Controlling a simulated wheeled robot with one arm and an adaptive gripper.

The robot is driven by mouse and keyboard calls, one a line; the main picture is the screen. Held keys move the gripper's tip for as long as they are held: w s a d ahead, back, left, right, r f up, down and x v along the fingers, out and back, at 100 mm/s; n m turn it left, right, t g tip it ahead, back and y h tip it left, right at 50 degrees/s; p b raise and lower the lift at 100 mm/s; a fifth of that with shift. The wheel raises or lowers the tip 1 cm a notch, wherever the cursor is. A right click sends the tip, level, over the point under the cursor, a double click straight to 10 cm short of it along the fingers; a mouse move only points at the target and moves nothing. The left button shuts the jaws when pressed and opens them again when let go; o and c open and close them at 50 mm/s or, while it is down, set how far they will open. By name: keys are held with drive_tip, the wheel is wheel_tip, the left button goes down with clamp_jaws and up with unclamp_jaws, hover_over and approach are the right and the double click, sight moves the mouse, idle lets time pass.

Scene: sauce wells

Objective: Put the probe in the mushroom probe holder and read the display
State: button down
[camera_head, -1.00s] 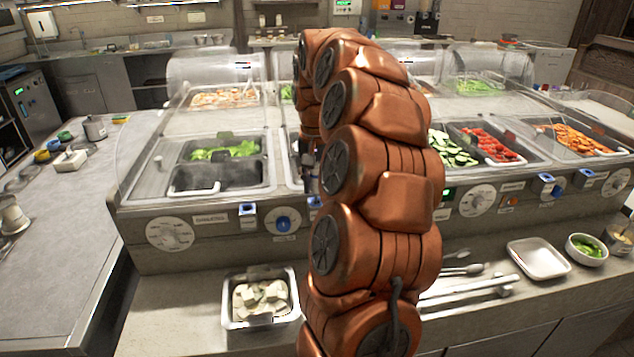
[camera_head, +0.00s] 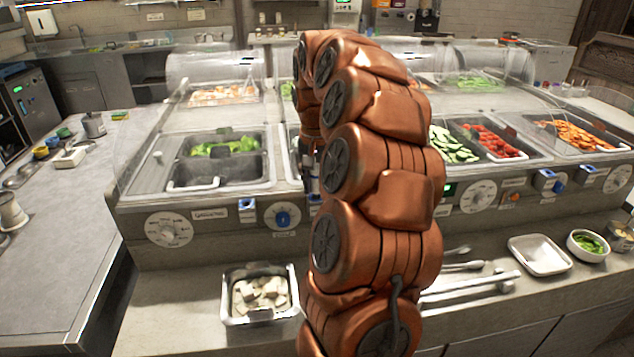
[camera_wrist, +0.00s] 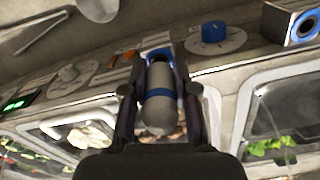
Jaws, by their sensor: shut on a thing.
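My gripper (camera_wrist: 160,72) is shut on the probe (camera_wrist: 160,112), a grey rounded body with a blue band. The probe's far end is at a blue-rimmed holder (camera_wrist: 157,54) on the counter's front panel. I cannot tell how far in it sits. Which food this holder belongs to is not readable. A green-lit display (camera_wrist: 15,103) is on the same panel at the left; its digits are too blurred to read. It also shows in the head view (camera_head: 449,191). In the head view my arm hides most of the gripper and probe.
A blue knob (camera_wrist: 213,36) and another blue holder (camera_wrist: 303,26) are beside the probe. In the head view a pan of pale chunks (camera_head: 232,318), a white tray (camera_head: 540,256) and a bowl of green slices (camera_head: 587,245) stand on the front ledge. Clear guards cover the food wells.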

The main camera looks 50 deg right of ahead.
drive_tip(key=shift+f+b, duration=0.3)
drive_tip(key=shift+f, duration=0.2)
drive_tip(key=shift+r, duration=0.2)
idle(3.2)
drive_tip(key=shift+r+p, duration=1.1)
drive_tip(key=shift+r, duration=2.45)
